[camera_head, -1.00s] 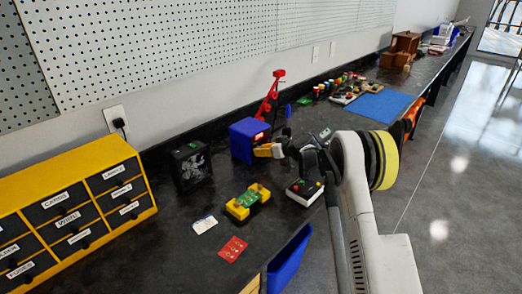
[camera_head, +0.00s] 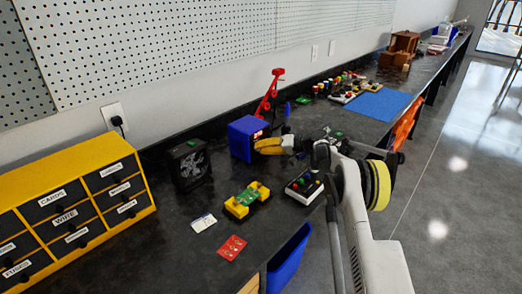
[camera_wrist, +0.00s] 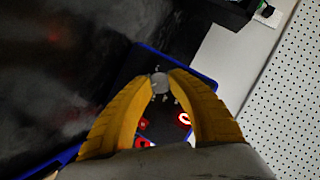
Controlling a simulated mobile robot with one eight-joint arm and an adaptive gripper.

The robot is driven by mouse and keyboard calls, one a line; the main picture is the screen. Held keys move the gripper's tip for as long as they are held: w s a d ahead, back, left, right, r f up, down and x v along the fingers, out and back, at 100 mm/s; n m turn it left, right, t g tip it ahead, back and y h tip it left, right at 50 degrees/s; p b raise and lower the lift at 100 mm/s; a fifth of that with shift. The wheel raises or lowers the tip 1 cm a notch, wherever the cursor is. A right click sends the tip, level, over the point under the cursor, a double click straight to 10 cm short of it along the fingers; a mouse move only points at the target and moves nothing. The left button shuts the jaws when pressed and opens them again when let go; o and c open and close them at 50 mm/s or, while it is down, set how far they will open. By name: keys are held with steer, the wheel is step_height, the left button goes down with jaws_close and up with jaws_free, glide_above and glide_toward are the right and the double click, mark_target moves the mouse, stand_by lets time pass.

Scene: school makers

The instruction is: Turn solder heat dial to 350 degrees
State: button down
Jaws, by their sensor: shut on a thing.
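The blue solder station (camera_head: 243,139) stands on the dark bench against the wall side. In the wrist view its blue-edged front panel (camera_wrist: 202,78) faces the camera, with red lit markings (camera_wrist: 184,119) and a small grey dial (camera_wrist: 159,82). My gripper (camera_wrist: 160,84) has its two yellow fingers closed on the dial, one on each side. In the head view my gripper (camera_head: 262,146) reaches the front of the station from the right. The dial is hidden there, and the temperature reading is not legible.
A red stand (camera_head: 270,95) rises behind the station. A black fan box (camera_head: 188,164) is to its left. A yellow-ended holder with a green board (camera_head: 246,201) and a button box (camera_head: 304,187) lie in front. A yellow drawer cabinet (camera_head: 146,187) stands at left.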

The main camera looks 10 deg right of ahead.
steer(key=shift+m, duration=0.3)
stand_by(0.4)
steer(key=c, duration=1.2)
jaws_free()
steer(key=shift+a, duration=0.1)
steer(key=shift+o, duration=0.2)
steer(key=v, duration=1.2)
steer(key=shift+f, duration=0.2)
